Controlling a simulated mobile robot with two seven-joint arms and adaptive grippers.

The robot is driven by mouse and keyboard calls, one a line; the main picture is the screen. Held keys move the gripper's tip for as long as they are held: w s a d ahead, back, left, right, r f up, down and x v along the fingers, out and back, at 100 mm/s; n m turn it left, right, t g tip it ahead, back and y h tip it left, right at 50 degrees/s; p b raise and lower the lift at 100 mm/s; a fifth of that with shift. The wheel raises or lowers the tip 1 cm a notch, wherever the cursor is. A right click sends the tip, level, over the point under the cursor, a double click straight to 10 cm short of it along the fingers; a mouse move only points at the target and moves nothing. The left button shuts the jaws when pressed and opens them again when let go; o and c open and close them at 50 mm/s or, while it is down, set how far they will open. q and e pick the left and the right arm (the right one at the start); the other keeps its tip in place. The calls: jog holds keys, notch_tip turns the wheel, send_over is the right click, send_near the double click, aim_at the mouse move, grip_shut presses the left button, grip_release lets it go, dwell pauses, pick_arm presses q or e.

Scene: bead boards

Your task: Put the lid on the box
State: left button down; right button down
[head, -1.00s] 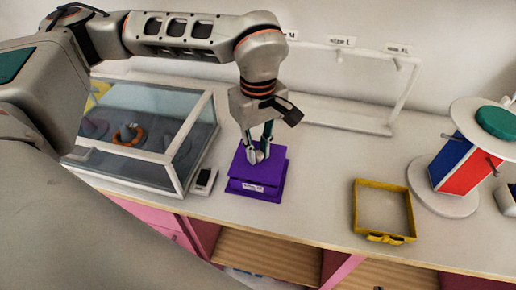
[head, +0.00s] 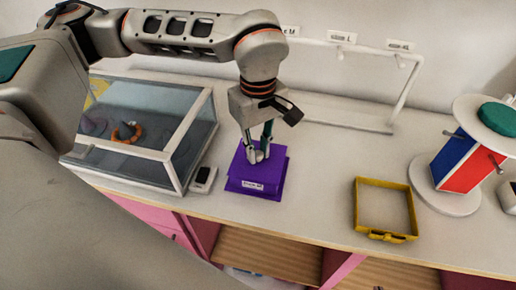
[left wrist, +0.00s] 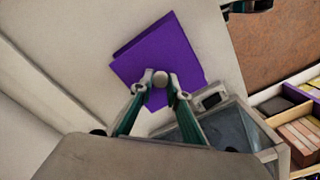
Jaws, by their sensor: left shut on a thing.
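The purple lid (head: 272,162) is a flat square panel with a small round knob, and the knob (left wrist: 160,78) shows clearly in the left wrist view. My left gripper (head: 259,155) comes down from above, shut on the knob with one finger on each side. The purple box (head: 255,194), with a white label on its front, is directly under the lid on the table. Lid and box share one colour, so I cannot tell whether the lid is fully seated or slightly above the box. My right gripper is not in view.
A glass display case (head: 150,140) stands close on the left, with a small dark device (head: 203,180) between it and the box. A yellow open tray (head: 385,235) lies to the right, before a red-and-blue stand (head: 465,160). The table between box and tray is clear.

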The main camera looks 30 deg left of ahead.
pick_arm(q)
jog(key=c, duration=1.9)
grip_release()
jog(key=shift+o, duration=0.6)
jog(key=o, duration=0.3)
jog(key=shift+r, duration=0.1)
jog(key=shift+r+p, duration=1.9)
jog(key=shift+r, duration=0.9)
jog(key=shift+r+p, duration=0.6)
jog(key=shift+r, duration=0.55)
